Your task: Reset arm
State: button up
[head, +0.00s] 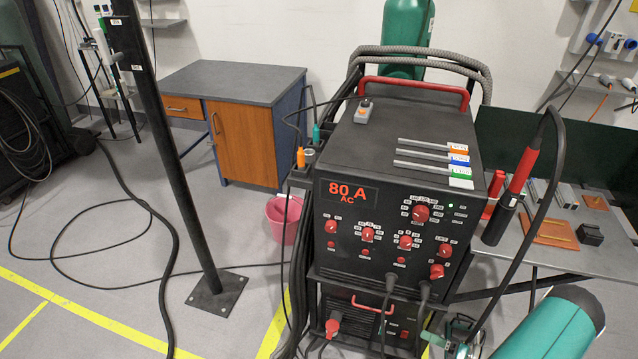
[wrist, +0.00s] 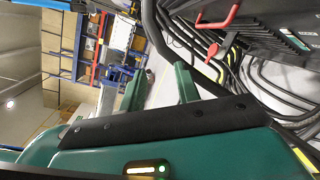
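My gripper (wrist: 160,84) shows in the wrist view with its two green fingers apart and nothing visible between them. In the head view I cannot clearly make out its fingers. The task names no separate object. A black welding machine (head: 345,255) with an "80 A AC" display and several red knobs stands in the middle of the head view. In the wrist view a dark machine body with a red handle (wrist: 222,32) lies to the upper right of the fingers, apart from them.
Dark cables (wrist: 180,45) run close beyond the fingers. In the head view, a metal table (head: 565,262) with a torch (head: 512,195) is at right. A black post (head: 180,150), a pink bucket (head: 284,220) and a desk (head: 235,84) stand left. Floor at left is mostly open, with cables.

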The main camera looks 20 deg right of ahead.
jog(key=w+a+r+n+g+h, duration=0.1)
jog(key=w+a+r+n+g, duration=0.3)
jog(key=r+n, duration=0.45)
jog(key=w+a+r+n+g+h, duration=0.15)
jog(key=a+r+n+g, duration=0.3)
jog(key=r, duration=0.75)
jog(key=w+a+r+n+g+h, duration=0.1)
jog(key=w+a+r+n+g, duration=0.35)
jog(key=r+n, duration=0.4)
jog(key=s+a+r+n+t+h, duration=0.3)
jog(key=s+a+r+n, duration=0.3)
jog(key=a+r+n, duration=0.2)
jog(key=s+a+r+n+t+h, duration=0.2)
jog(key=s+a+r+n+h, duration=0.2)
jog(key=s+a+r+n, duration=0.3)
notch_tip(320, 180, up, 6)
jog(key=shift+a+f+n+t+h, duration=0.1)
jog(key=shift+a+n+t+h, duration=0.3)
jog(key=shift+a+n, duration=0.75)
